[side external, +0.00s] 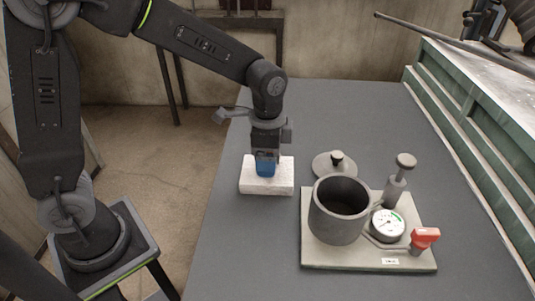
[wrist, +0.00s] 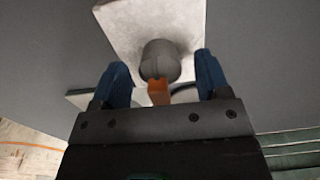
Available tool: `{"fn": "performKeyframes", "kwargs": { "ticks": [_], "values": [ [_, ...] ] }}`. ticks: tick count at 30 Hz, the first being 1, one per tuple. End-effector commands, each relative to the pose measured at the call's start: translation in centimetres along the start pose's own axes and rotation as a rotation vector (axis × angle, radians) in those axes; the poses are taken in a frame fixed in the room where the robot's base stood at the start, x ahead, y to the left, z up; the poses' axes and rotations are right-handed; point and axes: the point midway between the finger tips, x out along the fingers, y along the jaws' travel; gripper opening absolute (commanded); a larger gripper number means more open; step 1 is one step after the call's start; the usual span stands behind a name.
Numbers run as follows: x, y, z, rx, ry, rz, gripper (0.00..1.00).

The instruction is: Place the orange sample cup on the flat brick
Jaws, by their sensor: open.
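The flat brick (side external: 267,187) is a white, rough block on the grey table, below my gripper (side external: 266,170). In the wrist view the brick (wrist: 118,18) fills the upper middle. A small grey cup (wrist: 160,58) with an orange handle (wrist: 158,92) appears on the brick there; I take it as the sample cup. My gripper's blue fingers (wrist: 161,66) are apart, one on each side of the orange handle, with gaps visible on both sides. In the side view the cup is hidden behind my gripper. Whether its underside fully touches the brick cannot be seen.
Right of the brick, a pale base plate (side external: 315,257) carries a dark grey pot (side external: 337,222), a gauge (side external: 388,225) and a red valve handle (side external: 425,237). A round lid (side external: 325,167) lies behind the pot. The table's front left (side external: 240,250) is clear.

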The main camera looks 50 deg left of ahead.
Motion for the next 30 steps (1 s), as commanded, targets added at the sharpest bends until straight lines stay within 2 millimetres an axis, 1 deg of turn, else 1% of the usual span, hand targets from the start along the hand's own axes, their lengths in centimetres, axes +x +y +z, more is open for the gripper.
{"fn": "performKeyframes", "kwargs": {
  "ticks": [6, 10, 14, 18, 21, 24, 27, 30],
  "values": [
    [-0.1, 0.0, 0.0, 0.000, 0.001, -0.001, 0.69],
    [-1.2, 0.0, 0.0, 0.000, 0.002, -0.002, 0.69],
    [-3.6, -0.1, -0.1, 0.000, 0.005, -0.003, 0.69],
    [-6.7, -0.1, -0.1, 0.000, 0.005, -0.004, 0.69],
    [-8.7, 0.0, -0.1, 0.000, 0.004, -0.003, 0.69],
    [-10.4, 0.0, 0.0, 0.000, 0.004, -0.003, 0.69],
    [-11.5, 0.0, 0.0, 0.000, 0.002, -0.001, 0.69],
    [-12.1, 0.0, 0.0, 0.000, 0.001, -0.001, 0.69]
  ]
}}
